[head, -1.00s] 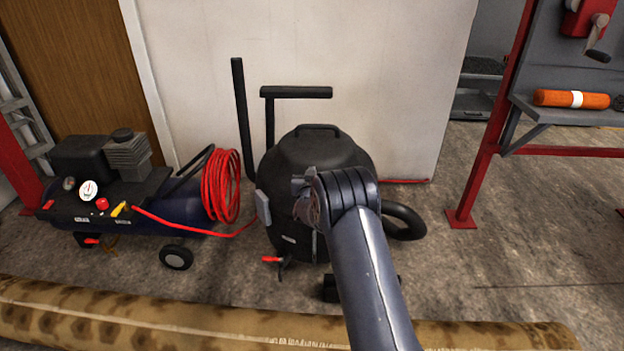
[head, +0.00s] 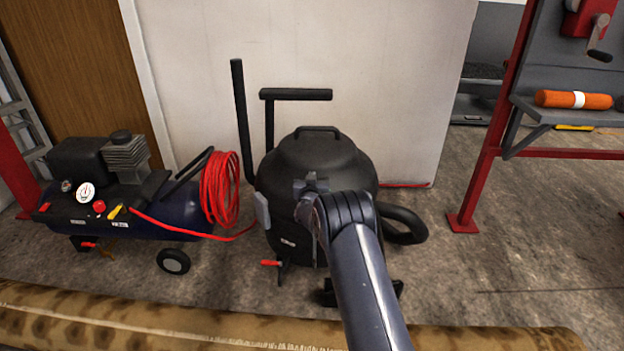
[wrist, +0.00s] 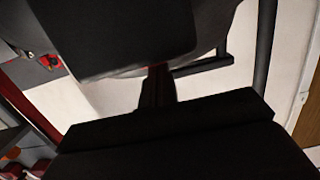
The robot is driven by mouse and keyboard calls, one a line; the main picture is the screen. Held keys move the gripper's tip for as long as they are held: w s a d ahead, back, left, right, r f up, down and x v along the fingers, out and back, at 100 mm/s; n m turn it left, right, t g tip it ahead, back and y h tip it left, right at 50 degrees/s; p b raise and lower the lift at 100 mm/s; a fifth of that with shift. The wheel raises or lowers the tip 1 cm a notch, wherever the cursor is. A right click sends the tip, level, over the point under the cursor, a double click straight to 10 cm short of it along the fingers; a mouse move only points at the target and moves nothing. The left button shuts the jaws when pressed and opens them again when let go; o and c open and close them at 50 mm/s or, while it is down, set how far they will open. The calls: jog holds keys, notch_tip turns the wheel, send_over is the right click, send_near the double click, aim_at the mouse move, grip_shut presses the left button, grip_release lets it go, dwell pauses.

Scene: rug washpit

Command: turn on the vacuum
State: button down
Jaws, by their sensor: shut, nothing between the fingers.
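The vacuum (head: 315,155) is a black, round-bodied drum with a domed lid and a top handle. It stands on the floor in the middle of the head view. My gripper (head: 311,184) is shut and empty in front of the upper part of the drum. My forearm hides part of the vacuum's right front. I cannot tell whether the gripper touches the drum. No power switch can be made out clearly. In the wrist view, a large dark shape fills the top, and a narrow dark red part (wrist: 157,88) shows above my dark gripper body.
A compressor (head: 130,205) with a coiled red hose (head: 219,190) stands to the left. A rolled rug (head: 150,328) lies across the front. A red-framed rack (head: 487,165) holding an orange cylinder (head: 573,100) stands at the right. A pale wall panel is behind the vacuum.

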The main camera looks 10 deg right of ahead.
jog(key=shift+r+p, duration=0.1)
jog(key=shift+p, duration=0.55)
jog(key=shift+w+g+p, duration=0.1)
jog(key=shift+g+p, duration=0.2)
jog(key=shift+p, duration=0.15)
jog(key=shift+w+f, duration=0.1)
jog(key=shift+f, duration=0.3)
jog(key=p+v, duration=0.2)
jog(key=v, duration=0.9)
jog(key=shift+r+p, duration=0.2)
jog(key=shift+p, duration=0.2)
jog(key=shift+d, duration=0.1)
